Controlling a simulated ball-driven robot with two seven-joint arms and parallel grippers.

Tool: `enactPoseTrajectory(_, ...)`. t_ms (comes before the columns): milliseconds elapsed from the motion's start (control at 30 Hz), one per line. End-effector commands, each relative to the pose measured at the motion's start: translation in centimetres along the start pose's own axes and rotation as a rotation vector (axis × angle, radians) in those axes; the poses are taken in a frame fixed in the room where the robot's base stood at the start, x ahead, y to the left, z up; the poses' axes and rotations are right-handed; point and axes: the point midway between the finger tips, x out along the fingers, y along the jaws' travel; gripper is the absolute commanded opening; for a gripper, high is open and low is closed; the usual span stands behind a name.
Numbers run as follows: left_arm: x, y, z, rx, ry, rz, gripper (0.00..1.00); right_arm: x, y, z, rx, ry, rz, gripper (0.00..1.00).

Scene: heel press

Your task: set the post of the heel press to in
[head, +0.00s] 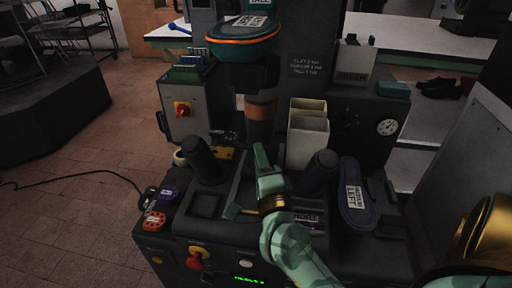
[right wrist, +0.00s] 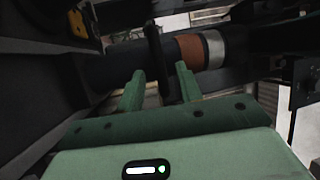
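The heel press stands in the middle of the head view. Its upright post (head: 261,112) is a cylinder with a brown-orange band, under a round green pad with an orange rim (head: 243,40). In the right wrist view the post (right wrist: 190,52) lies across the picture with brown and silver bands. My right gripper (head: 262,158) is in front of the post, low over the press deck. In the right wrist view its two fingers (right wrist: 160,88) are apart, and a dark bar (right wrist: 154,55) shows between or just beyond them. Contact cannot be told. My left gripper is not in view.
Two dark rounded stubs (head: 201,158) (head: 320,172) flank the deck. Pale bins (head: 307,138) stand behind the gripper. A red knob (head: 195,260) and green display (head: 250,280) are at the front.

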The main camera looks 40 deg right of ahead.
Motion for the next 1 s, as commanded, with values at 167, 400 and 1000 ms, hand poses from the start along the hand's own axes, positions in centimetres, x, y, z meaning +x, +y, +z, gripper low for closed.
enactPoseTrajectory(167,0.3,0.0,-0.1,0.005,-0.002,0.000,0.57,2.9,0.2,0.0,0.000,0.000,0.000,0.36)
enactPoseTrajectory(400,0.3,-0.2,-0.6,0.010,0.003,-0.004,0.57,4.1,0.1,0.0,0.000,-0.001,0.002,0.36)
enactPoseTrajectory(1000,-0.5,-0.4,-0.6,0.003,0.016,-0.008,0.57,5.6,0.0,-0.5,-0.003,-0.004,-0.002,0.00)
